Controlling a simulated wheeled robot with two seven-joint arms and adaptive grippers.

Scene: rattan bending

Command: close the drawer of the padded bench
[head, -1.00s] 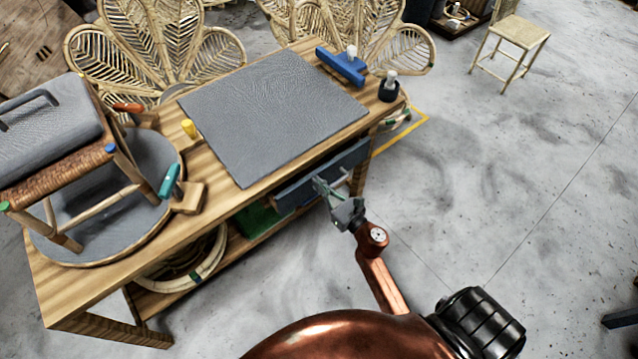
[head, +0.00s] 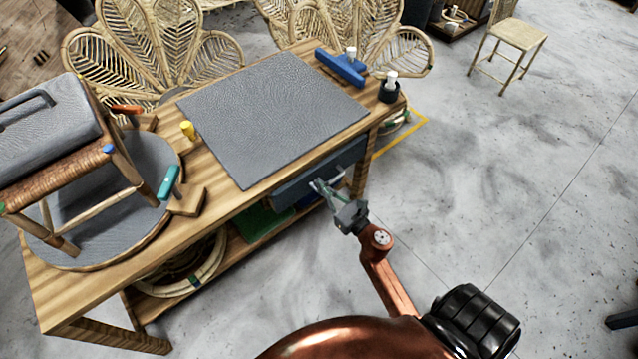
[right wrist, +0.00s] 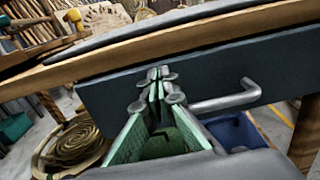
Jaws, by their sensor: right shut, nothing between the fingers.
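The padded bench (head: 345,118) is a wooden table with a grey padded mat (head: 270,110) on top. Its dark blue-grey drawer (head: 345,163) sits under the front edge, and the drawer front also shows in the right wrist view (right wrist: 110,95). A grey bar handle (right wrist: 225,102) sticks out of that front. My right gripper (head: 317,185) is shut and empty at the drawer front. In the right wrist view its fingertips (right wrist: 155,75) are at the front, left of the handle; contact is unclear. I see no clear gap above the drawer. My left gripper is out of view.
A stool (head: 55,165) lies on a round grey pad at the bench's left end. Clamps and a blue tool (head: 340,66) rest on top. Green and blue bins (head: 258,222) stand on the lower shelf.

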